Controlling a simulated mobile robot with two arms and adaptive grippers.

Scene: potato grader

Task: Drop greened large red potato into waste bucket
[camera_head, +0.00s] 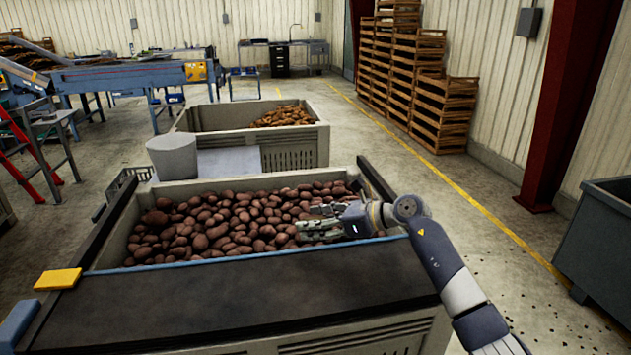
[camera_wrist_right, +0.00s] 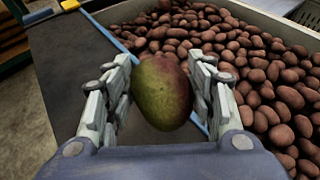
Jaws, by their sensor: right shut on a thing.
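My right gripper (camera_head: 312,227) is shut on a large potato (camera_wrist_right: 161,92), reddish brown with a broad green patch. In the wrist view the potato sits between both fingers of the right gripper (camera_wrist_right: 160,95). In the head view the fingers are over the right part of the red potato heap, and I cannot make out the held potato clearly. A plain grey bucket (camera_head: 173,158), likely the waste bucket, stands upright beyond the left end of the near crate, well left of the gripper. Its inside cannot be made out. My left gripper is not in view.
The near crate (camera_head: 123,233) holds many red potatoes (camera_head: 210,222). A dark belt (camera_head: 230,300) with a blue edge lies in front. Behind stands another crate (camera_head: 290,150) with lighter potatoes. A yellow block (camera_head: 58,279) is at left. A grey bin (camera_head: 600,240) stands at right.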

